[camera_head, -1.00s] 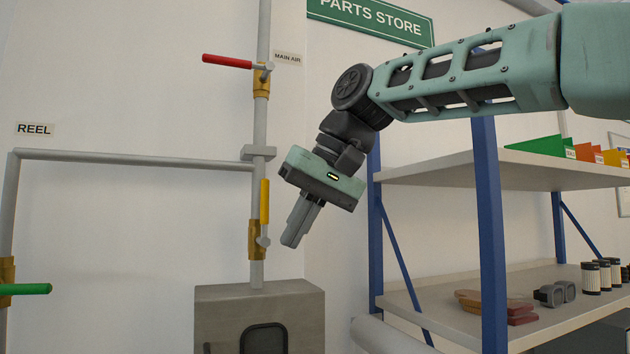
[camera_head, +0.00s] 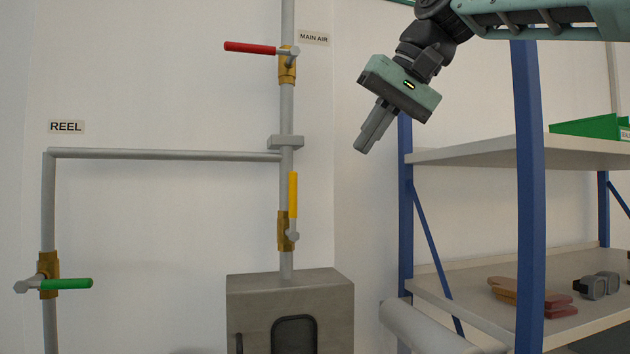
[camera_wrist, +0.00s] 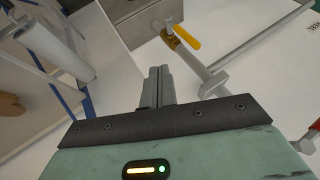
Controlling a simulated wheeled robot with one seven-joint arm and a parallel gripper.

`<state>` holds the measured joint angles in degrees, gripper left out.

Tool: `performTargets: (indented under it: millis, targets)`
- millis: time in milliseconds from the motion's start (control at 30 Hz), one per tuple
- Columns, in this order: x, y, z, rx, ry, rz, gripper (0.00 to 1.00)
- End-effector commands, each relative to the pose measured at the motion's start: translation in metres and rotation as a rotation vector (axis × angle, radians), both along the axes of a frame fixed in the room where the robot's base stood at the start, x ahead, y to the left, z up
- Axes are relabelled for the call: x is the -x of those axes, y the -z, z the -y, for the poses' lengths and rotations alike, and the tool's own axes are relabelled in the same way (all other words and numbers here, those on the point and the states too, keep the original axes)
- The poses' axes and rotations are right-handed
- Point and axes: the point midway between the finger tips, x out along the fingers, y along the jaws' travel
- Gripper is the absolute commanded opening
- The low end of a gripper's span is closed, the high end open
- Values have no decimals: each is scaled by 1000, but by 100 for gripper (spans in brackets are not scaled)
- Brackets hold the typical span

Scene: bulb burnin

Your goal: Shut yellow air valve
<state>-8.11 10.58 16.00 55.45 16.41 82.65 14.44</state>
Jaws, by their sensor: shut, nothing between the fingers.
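The yellow air valve has a yellow handle (camera_head: 293,194) that stands upright, in line with the vertical grey pipe. Its brass body (camera_head: 284,231) sits low on that pipe, just above a grey box. In the wrist view the yellow handle (camera_wrist: 186,37) shows near the top, beyond the fingertips and to their right. My gripper (camera_head: 362,148) is shut and empty. It points down and to the left in the head view, up and right of the yellow handle and apart from it. In the wrist view my gripper (camera_wrist: 159,70) has its fingers together.
A red handle (camera_head: 250,47) lies horizontal by the MAIN AIR sign (camera_head: 313,38). A green handle (camera_head: 66,284) lies horizontal below the REEL sign (camera_head: 66,127). A grey box (camera_head: 290,287) is under the yellow valve. A shelf rack with blue posts (camera_head: 529,190) stands at right.

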Motion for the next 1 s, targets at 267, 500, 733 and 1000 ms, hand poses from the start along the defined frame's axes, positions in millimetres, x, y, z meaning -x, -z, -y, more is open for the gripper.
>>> performTargets:
  millis: [267,500,733,1000]
  targets:
    - [-17,43,-28,2,-3,-5,0]
    - [-27,65,-57,1,-6,-2,0]
    - [-26,68,-80,1,-2,-1,0]
    - [-26,70,-84,0,0,0,0]
